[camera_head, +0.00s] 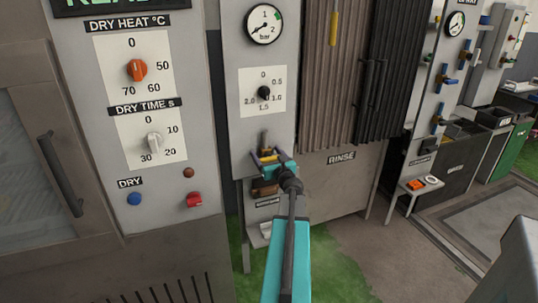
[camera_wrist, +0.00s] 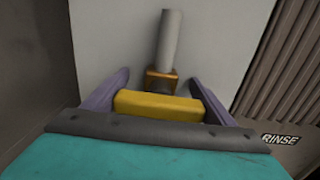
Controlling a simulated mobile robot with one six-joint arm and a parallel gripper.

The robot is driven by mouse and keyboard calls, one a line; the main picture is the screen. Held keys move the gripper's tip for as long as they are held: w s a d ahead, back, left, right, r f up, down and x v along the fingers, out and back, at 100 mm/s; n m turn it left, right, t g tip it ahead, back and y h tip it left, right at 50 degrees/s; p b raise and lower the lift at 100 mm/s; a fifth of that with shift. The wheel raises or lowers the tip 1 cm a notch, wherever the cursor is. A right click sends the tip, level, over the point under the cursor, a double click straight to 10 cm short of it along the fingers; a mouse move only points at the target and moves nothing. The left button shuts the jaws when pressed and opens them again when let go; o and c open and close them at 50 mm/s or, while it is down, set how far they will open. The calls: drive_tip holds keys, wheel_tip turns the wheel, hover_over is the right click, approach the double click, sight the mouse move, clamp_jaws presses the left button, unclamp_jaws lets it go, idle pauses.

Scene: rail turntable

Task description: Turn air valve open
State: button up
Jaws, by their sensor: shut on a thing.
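The air valve has a yellow lever handle (camera_wrist: 158,106) and a brass body (camera_wrist: 160,82) below a vertical grey pipe (camera_wrist: 171,40). The handle lies crosswise to the pipe in the wrist view. My gripper (camera_wrist: 160,90) has its purple fingers on either side of the yellow handle, shut on its ends. In the head view my gripper (camera_head: 267,157) is at the valve, low on the grey panel (camera_head: 235,60), and partly covers it. The valve's lower part is hidden behind the gripper.
Above the valve are a dial knob (camera_head: 264,93) and a bar gauge (camera_head: 264,24). The dryer panel (camera_head: 180,75) with knobs and buttons stands left. A ribbed curtain (camera_head: 326,80) and the RINSE cabinet (camera_head: 335,185) are on the right. Open floor lies farther right.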

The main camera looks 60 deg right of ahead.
drive_tip(key=shift+s+f, duration=0.15)
drive_tip(key=shift+s, duration=0.25)
drive_tip(key=shift+f+b, duration=0.15)
drive_tip(key=shift+b, duration=0.55)
drive_tip(key=n+b, duration=0.3)
drive_tip(key=b, duration=0.1)
drive_tip(key=shift+a+f, duration=0.1)
drive_tip(key=n+b, duration=0.4)
drive_tip(key=b, duration=0.1)
drive_tip(key=shift+n+b, duration=0.3)
drive_tip(key=shift+n, duration=0.1)
drive_tip(key=n+b, duration=0.6)
drive_tip(key=b, duration=0.1)
drive_tip(key=shift+w, duration=0.1)
drive_tip(key=n+b, duration=0.3)
drive_tip(key=b, duration=0.1)
drive_tip(key=shift+a+n, duration=0.1)
drive_tip(key=shift+n, duration=0.3)
